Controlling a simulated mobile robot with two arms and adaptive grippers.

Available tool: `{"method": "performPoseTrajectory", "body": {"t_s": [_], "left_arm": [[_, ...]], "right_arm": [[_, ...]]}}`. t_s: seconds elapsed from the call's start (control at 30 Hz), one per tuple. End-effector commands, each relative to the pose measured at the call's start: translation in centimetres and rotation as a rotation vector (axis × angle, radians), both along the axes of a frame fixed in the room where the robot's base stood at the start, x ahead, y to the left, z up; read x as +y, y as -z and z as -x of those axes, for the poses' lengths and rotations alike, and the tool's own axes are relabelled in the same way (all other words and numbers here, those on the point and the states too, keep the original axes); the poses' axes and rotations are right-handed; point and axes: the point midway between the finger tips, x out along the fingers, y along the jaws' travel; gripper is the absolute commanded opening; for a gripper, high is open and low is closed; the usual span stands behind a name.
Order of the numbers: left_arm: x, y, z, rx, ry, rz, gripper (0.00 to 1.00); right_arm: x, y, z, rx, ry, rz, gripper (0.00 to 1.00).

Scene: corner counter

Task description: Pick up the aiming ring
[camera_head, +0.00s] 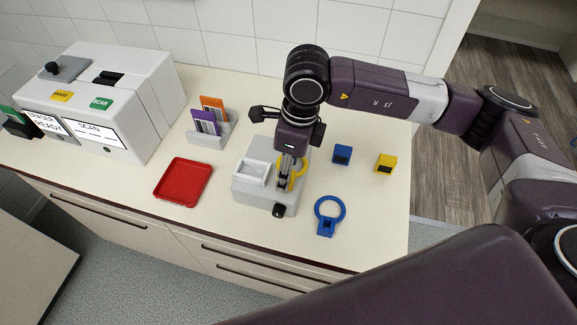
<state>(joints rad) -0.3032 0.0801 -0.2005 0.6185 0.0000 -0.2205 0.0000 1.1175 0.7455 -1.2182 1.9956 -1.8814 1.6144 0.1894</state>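A yellow ring (299,176) stands at the grey fixture (245,190), partly hidden by my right gripper. A blue ring with a block-like handle (321,204) lies on the counter to the right of the fixture. I cannot tell from the view which ring is the aiming ring. My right gripper (287,174) points down over the right part of the fixture, right at the yellow ring. Its fingertips overlap the ring, and I cannot see whether they are closed on it. My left gripper is not in view.
A red tray (166,199) lies left of the fixture. A card holder (217,138) with purple and orange cards stands behind it. A white scan machine (137,134) fills the left. A blue block (342,152) and a yellow block (386,161) sit right.

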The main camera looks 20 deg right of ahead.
Motion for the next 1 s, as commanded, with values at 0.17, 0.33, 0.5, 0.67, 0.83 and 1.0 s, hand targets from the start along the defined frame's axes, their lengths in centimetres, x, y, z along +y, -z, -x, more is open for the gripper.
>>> {"method": "performPoseTrajectory", "body": {"t_s": [0.17, 0.33, 0.5, 0.67, 0.83, 1.0], "left_arm": [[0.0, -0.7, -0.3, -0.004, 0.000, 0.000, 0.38], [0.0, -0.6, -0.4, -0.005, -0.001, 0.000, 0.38], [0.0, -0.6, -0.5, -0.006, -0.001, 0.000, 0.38], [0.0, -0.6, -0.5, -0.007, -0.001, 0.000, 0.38], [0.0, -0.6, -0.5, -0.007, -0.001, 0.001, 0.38], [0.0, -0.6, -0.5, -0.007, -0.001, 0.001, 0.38]], "right_arm": [[0.2, 1.5, 0.0, 0.002, -0.001, -0.001, 0.48], [0.2, 1.7, -0.1, 0.000, -0.001, -0.003, 0.48], [0.2, 1.6, -0.1, 0.000, -0.001, -0.003, 0.34], [0.2, 1.6, 0.0, 0.001, -0.001, -0.002, 0.16], [0.2, 1.6, 0.0, 0.001, -0.001, -0.002, 0.03], [0.2, 1.6, -0.1, 0.001, -0.001, -0.002, 0.03]]}}
